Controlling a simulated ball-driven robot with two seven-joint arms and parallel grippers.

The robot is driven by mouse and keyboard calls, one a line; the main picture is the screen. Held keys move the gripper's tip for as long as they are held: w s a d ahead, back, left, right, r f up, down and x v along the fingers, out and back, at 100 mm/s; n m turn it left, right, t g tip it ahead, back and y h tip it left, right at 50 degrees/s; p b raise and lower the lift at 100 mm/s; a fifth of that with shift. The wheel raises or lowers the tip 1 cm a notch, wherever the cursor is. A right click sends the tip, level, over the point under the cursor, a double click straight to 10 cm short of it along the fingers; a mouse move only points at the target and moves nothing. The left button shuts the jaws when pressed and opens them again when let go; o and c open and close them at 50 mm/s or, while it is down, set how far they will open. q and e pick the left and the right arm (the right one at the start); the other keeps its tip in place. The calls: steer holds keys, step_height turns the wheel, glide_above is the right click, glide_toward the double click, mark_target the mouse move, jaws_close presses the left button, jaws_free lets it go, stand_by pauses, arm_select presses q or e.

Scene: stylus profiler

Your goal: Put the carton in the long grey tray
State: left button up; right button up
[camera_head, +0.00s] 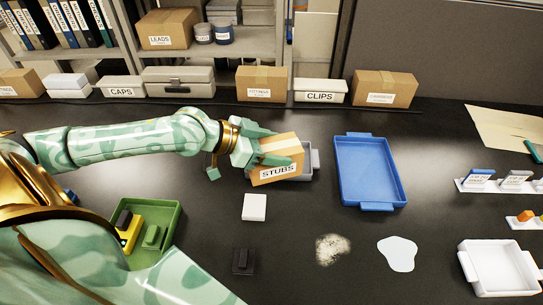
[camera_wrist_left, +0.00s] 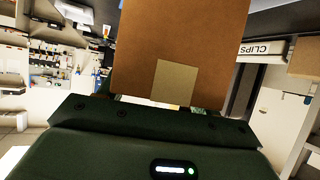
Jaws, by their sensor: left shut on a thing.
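The carton (camera_head: 277,161) is a brown cardboard box with tape along its top and a white STUBS label on its front. My left gripper (camera_head: 262,147) is shut on it at its left and far side. In the left wrist view the carton (camera_wrist_left: 180,45) fills the upper middle, with a pale tape patch low on it. The long grey tray (camera_head: 313,160) shows behind and to the right of the carton, which hides most of it. The carton overlaps the tray in the head view; whether they touch I cannot tell. My right gripper is not in view.
A blue tray (camera_head: 341,179) stands to the right, close by. A white block (camera_head: 254,207) and a black block (camera_head: 242,261) lie in front. A green tray (camera_head: 171,213) is at left, a white tray (camera_head: 466,258) at lower right. Labelled boxes line the back.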

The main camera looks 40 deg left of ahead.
arm_select(q)
steer(key=shift+w, duration=0.1)
steer(key=shift+w+a+f, duration=0.15)
steer(key=shift+w, duration=0.15)
steer(key=w+a+f+b, duration=0.2)
steer(key=w+f, duration=0.2)
steer(key=w+a+f+b, duration=0.2)
steer(key=w+f, duration=0.2)
steer(key=w+a+f+b, duration=0.2)
steer(key=w+f, duration=0.1)
steer(key=f, duration=0.1)
steer(key=shift+w+f, duration=0.15)
steer(key=shift+w, duration=0.25)
steer(key=shift+a+f, duration=0.1)
steer(key=shift+f, duration=0.05)
